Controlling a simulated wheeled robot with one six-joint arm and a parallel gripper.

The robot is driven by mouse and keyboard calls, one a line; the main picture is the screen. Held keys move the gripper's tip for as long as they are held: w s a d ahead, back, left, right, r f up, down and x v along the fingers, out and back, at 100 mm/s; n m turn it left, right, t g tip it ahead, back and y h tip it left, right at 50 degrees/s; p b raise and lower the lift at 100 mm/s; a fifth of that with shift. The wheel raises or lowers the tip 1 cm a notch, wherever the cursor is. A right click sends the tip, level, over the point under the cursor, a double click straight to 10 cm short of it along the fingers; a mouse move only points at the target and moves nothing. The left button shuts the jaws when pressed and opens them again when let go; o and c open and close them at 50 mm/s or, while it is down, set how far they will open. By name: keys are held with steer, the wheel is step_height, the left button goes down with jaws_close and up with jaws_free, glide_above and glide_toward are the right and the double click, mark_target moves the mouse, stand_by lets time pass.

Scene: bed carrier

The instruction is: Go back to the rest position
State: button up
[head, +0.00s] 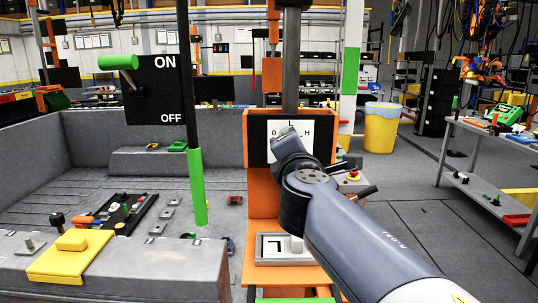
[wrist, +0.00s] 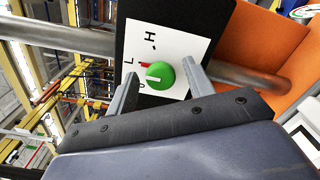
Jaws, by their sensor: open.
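My gripper (wrist: 160,66) is open in the wrist view, one finger on each side of a round green knob (wrist: 160,75). I cannot tell whether the fingers touch the knob. In the head view my arm reaches up from the lower right. Its end is in front of the dial plate (head: 309,133) on the orange post (head: 261,192); the knob and fingertips are hidden there.
A black ON/OFF box (head: 155,90) with a green lever (head: 118,62) stands at left. A green-and-black pole (head: 196,185) rises left of the post. A grey bed (head: 40,150) holds loose parts. A yellow bin (head: 381,128) and a side table (head: 487,135) stand right; floor between is clear.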

steer(key=s, duration=1)
steer(key=w+n+p, duration=1)
steer(key=n+p, duration=0.2)
steer(key=p, duration=0.3)
steer(key=s+b, duration=0.1)
steer(key=s, duration=0.4)
steer(key=shift+a+r, duration=0.1)
steer(key=shift+a, duration=0.05)
steer(key=shift+b, duration=0.3)
stand_by(0.3)
